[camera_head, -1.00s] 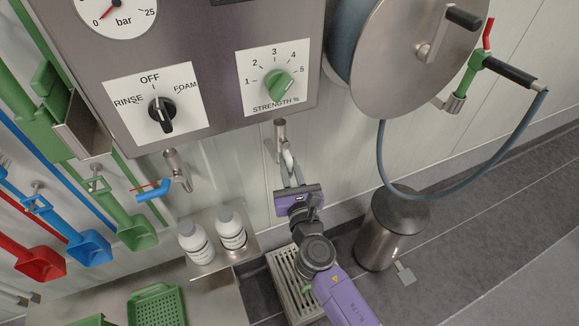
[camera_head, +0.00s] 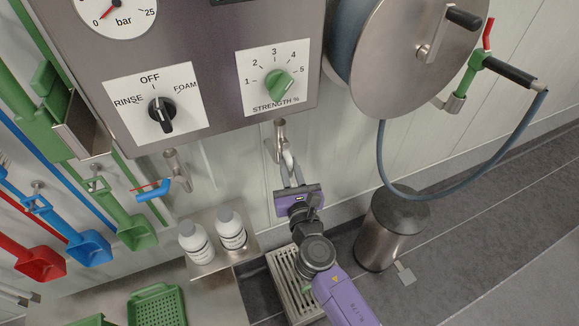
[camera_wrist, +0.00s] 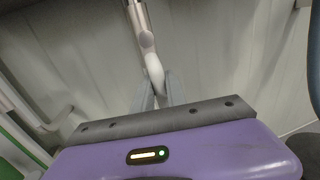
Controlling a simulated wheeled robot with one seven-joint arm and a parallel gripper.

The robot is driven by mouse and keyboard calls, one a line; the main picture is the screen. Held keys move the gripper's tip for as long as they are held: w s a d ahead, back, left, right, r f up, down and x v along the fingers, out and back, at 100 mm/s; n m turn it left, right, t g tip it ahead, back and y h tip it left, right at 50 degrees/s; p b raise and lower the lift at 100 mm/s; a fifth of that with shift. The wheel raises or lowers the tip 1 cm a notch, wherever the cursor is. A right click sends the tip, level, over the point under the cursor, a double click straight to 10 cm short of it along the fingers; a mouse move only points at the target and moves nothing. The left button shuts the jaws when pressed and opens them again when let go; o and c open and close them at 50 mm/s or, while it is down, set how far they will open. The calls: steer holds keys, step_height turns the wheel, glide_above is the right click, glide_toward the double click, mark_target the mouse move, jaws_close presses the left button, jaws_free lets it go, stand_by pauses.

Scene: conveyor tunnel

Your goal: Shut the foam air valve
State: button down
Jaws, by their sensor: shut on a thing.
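A steel valve (camera_head: 280,131) with a white lever (camera_head: 287,157) hangs from the underside of the grey control cabinet. The lever points downward along the pipe. My gripper (camera_head: 291,170) reaches up from below and is shut on the lower end of the white lever. In the wrist view the white lever (camera_wrist: 154,68) runs down between my two grey fingers, and its tip is partly hidden by them. A second valve (camera_head: 178,168) with a blue handle (camera_head: 153,191) is to the left under the cabinet, apart from my gripper.
The cabinet (camera_head: 220,95) with its dials is just above. A hose reel (camera_head: 385,60) and looping hose (camera_head: 400,192) are at right. A steel bin (camera_head: 385,235) stands right of my arm. Two white bottles (camera_head: 231,232) stand on a shelf at left.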

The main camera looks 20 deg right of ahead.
stand_by(0.4)
steer(key=d+r+n+t+y+b, duration=0.1)
steer(key=d+r+n+b, duration=0.2)
steer(key=n, duration=0.7)
steer(key=d+r+n+t+y+b, duration=0.1)
steer(key=n+b, duration=0.4)
steer(key=n, duration=0.5)
steer(key=shift+d+r+t+y+b, duration=0.35)
steer(key=shift+d+r+y, duration=0.35)
steer(key=shift+d+r, duration=0.25)
steer(key=c, duration=1.3)
jaws_free()
steer(key=shift+r, duration=0.1)
steer(key=shift+c, duration=0.2)
steer(key=shift+s, duration=0.1)
